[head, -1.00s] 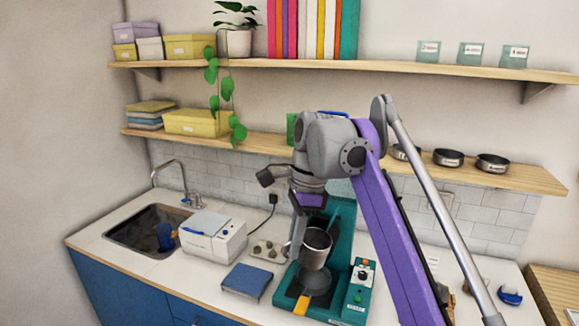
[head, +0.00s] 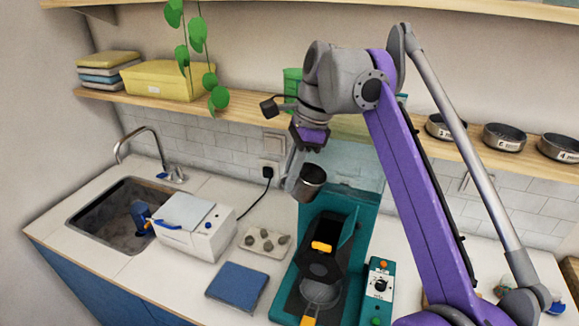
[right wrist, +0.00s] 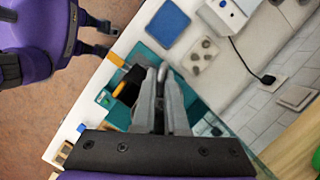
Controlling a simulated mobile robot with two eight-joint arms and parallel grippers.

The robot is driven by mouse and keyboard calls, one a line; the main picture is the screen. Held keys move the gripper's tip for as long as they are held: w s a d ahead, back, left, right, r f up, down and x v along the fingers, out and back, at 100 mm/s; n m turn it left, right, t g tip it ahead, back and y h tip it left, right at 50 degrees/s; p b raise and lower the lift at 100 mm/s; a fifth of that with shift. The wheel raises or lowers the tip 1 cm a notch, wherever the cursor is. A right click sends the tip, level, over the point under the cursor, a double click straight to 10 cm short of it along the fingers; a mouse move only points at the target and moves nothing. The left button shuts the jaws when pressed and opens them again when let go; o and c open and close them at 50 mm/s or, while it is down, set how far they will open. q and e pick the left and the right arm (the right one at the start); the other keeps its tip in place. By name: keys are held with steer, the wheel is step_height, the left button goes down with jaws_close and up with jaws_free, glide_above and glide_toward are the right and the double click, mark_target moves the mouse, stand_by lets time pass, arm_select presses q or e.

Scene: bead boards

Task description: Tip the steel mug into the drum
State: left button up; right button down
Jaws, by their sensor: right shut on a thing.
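The steel mug (head: 311,182) is in my right gripper (head: 294,172), held in the air above and behind the drum. Its dark mouth faces up and slightly toward the camera; its contents do not show. In the right wrist view the fingers (right wrist: 160,76) are closed together and the mug is mostly hidden. The drum (head: 318,268) is a dark angular vessel with an orange latch on the teal machine, with a flap standing up at its right. My left gripper (right wrist: 108,38) shows only in the right wrist view, low over the floor, its fingers apart and empty.
A clear bowl (head: 320,293) sits under the drum. A control box (head: 379,288) stands right of it. To the left are a blue pad (head: 237,286), a tray of stones (head: 267,242), a white device (head: 196,226) and the sink (head: 112,213). A shelf with pans (head: 504,137) runs behind.

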mark_target(302, 190)
steer(key=y, duration=0.1)
steer(key=f+t+y, duration=0.1)
steer(key=d+f, duration=0.1)
steer(key=shift+s+y, duration=0.3)
steer(key=shift+y, duration=0.1)
steer(key=shift+s+d+r+t+y+b, duration=0.15)
steer(key=shift+t+y+b, duration=0.15)
steer(key=shift+y, duration=0.2)
steer(key=shift+s+a+t+y+b, duration=0.1)
steer(key=shift+t+y+b, duration=0.1)
steer(key=shift+t+y, duration=0.25)
steer(key=shift+s+d+n+t+y+b, duration=0.15)
steer(key=shift+d+t+y+b, duration=0.15)
steer(key=shift+y+b, duration=0.3)
steer(key=shift+s+d+n+t+y+b, duration=0.15)
steer(key=shift+d+t+y+b, duration=0.2)
steer(key=shift+y, duration=0.4)
steer(key=shift+a+r, duration=0.15)
steer(key=shift+r, duration=0.05)
arm_select(q)
steer(key=shift+g, duration=0.3)
steer(key=s+f, duration=0.1)
steer(key=f, duration=0.1)
steer(key=s+f, duration=0.1)
steer(key=f, duration=0.1)
steer(key=shift+s, duration=0.35)
steer(key=shift+w, duration=0.1)
arm_select(e)
steer(key=shift+w, duration=0.1)
